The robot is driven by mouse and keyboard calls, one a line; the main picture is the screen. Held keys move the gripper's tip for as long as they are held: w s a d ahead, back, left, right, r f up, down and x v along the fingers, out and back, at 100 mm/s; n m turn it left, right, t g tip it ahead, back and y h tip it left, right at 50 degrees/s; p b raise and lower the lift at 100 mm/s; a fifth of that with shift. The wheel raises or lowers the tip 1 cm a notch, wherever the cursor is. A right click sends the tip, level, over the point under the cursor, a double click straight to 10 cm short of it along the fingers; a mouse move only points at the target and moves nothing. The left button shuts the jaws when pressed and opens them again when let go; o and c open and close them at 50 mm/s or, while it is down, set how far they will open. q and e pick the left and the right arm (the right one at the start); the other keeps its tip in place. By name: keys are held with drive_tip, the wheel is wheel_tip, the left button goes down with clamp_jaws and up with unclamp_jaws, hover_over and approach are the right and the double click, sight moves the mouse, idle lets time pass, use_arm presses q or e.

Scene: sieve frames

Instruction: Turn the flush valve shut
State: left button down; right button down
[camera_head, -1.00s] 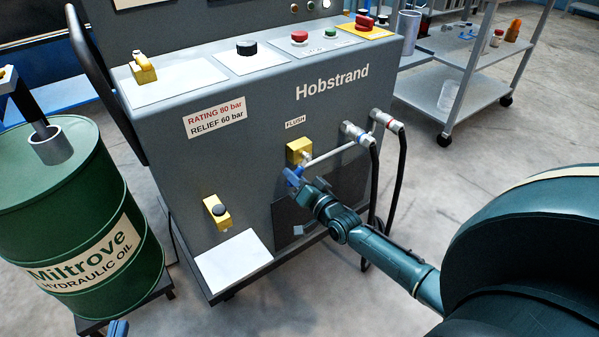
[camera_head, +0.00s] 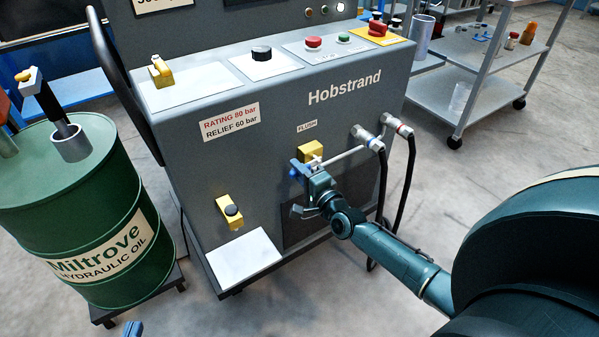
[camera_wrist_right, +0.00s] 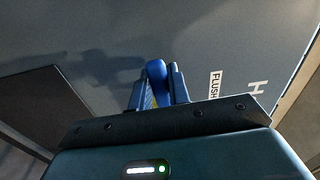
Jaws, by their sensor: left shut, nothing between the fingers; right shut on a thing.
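The flush valve is a yellow block (camera_head: 311,151) on the front of the grey Hobstrand machine, below the small FLUSH label (camera_head: 307,127). A pipe runs from it to the hose fittings on the right. My right gripper (camera_head: 298,170) is at the valve's lower left. In the right wrist view the gripper (camera_wrist_right: 157,88) is shut on the blue valve handle (camera_wrist_right: 156,70), whose rounded end shows between the fingers. The gripper hides most of the handle in the head view. Only the tip of my left gripper (camera_head: 133,329) shows, at the bottom edge, away from the valve.
A green oil drum (camera_head: 85,215) stands at the left. Hoses (camera_head: 407,180) hang right of the valve, near my right forearm. A yellow-bodied part with a black knob (camera_head: 230,211) and a white plate (camera_head: 243,262) are below left. A shelf cart (camera_head: 480,95) stands at the back right.

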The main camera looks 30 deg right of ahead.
drive_tip(key=shift+r+m, duration=0.25)
drive_tip(key=shift+m, duration=0.15)
drive_tip(key=c, duration=1.3)
unclamp_jaws()
drive_tip(key=s, duration=0.4)
drive_tip(key=s+p, duration=0.1)
drive_tip(key=s, duration=0.3)
drive_tip(key=s+d+p, duration=0.1)
drive_tip(key=s, duration=0.4)
drive_tip(key=shift+s, duration=0.1)
